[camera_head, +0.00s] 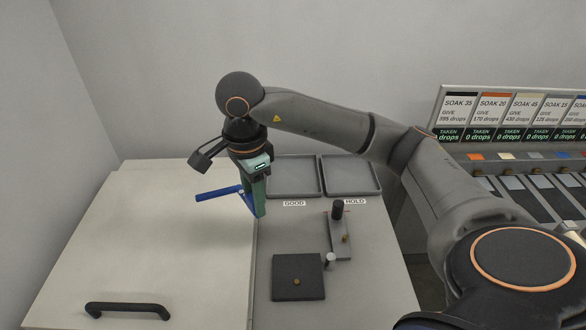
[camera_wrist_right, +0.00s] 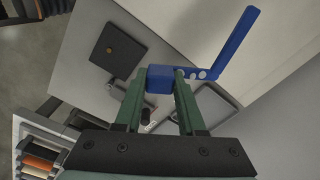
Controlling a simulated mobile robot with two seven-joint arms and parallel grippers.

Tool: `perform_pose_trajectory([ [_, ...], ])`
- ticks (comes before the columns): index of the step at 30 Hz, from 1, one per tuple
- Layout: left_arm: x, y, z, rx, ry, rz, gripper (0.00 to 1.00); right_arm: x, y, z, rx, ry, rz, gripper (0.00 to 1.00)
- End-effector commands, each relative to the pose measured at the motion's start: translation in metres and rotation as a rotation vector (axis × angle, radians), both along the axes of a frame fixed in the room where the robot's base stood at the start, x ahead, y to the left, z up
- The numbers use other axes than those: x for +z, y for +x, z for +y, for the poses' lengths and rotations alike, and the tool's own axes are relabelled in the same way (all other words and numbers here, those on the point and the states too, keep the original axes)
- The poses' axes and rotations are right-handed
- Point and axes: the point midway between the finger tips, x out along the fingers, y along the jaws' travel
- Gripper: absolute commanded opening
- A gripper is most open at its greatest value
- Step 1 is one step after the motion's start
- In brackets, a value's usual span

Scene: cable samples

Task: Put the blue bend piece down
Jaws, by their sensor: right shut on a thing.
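The blue bend piece (camera_head: 219,193) is an L-shaped blue strip. My right gripper (camera_head: 258,212) is shut on it and holds it above the table, left of the trays. My left gripper is not in view.
Two grey trays, labelled GOOD (camera_head: 293,194) and HOLD (camera_head: 351,190), stand at the back. A pale panel (camera_head: 150,245) with a black handle (camera_head: 127,309) is clear at left. A sample rack (camera_head: 515,125) stands right.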

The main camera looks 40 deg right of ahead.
Motion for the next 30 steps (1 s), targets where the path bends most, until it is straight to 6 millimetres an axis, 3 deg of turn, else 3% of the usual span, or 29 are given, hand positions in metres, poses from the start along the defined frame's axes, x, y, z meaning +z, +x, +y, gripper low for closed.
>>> perform_pose_trajectory([
  [18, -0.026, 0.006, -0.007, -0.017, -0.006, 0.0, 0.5, -0.006, 0.025, -0.046, -1.341, 0.02, -0.018, 0.0],
  [24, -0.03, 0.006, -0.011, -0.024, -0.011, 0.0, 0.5, -0.006, 0.029, -0.056, -1.63, 0.027, -0.017, 0.0],
  [30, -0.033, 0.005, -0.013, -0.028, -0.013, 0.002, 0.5, -0.008, 0.033, -0.063, -1.742, 0.028, -0.015, 0.0],
])
